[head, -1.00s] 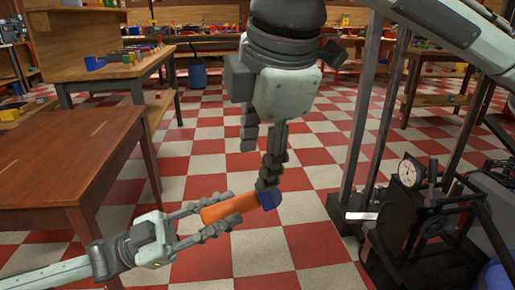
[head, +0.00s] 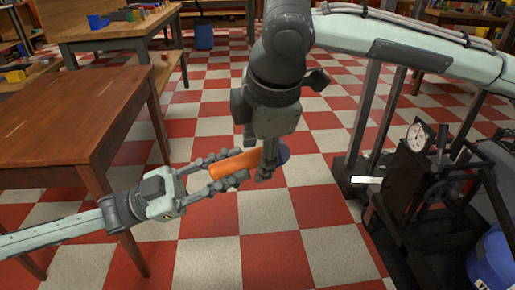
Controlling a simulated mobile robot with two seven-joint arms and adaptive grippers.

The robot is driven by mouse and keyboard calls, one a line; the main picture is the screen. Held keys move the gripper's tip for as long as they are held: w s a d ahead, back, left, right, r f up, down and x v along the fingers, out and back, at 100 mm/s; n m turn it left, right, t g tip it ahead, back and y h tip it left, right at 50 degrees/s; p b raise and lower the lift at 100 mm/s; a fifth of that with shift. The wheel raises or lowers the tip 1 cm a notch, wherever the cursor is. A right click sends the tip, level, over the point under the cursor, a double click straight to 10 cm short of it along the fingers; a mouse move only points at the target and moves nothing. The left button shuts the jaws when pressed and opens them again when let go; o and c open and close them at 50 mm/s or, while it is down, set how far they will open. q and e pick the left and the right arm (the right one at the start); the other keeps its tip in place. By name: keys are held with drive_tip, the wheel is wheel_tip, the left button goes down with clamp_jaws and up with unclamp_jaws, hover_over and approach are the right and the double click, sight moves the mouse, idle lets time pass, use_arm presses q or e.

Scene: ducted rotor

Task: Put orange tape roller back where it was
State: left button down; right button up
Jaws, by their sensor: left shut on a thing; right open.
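The orange tape roller (head: 234,166) is an orange cylinder with a blue end, held in mid-air above the checkered floor in the head view. My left gripper (head: 218,170) is shut on its left part, with the fingers along its sides. My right gripper (head: 256,158) points down over the blue end. Its fingers are open, and one overlaps the roller's right part in the picture. Whether they touch it cannot be told.
A brown wooden table (head: 75,120) stands at the left. A black machine with a round gauge (head: 418,137) and a blue bucket (head: 497,258) stand at the right. Workbenches line the back. The checkered floor (head: 300,235) is open in the middle.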

drive_tip(key=c, duration=1.1)
use_arm(q)
drive_tip(key=c, duration=1.3)
unclamp_jaws()
drive_tip(key=shift+s, duration=0.1)
use_arm(e)
drive_tip(key=shift+w+r, duration=0.1)
clamp_jaws()
use_arm(q)
drive_tip(key=shift+o, duration=0.6)
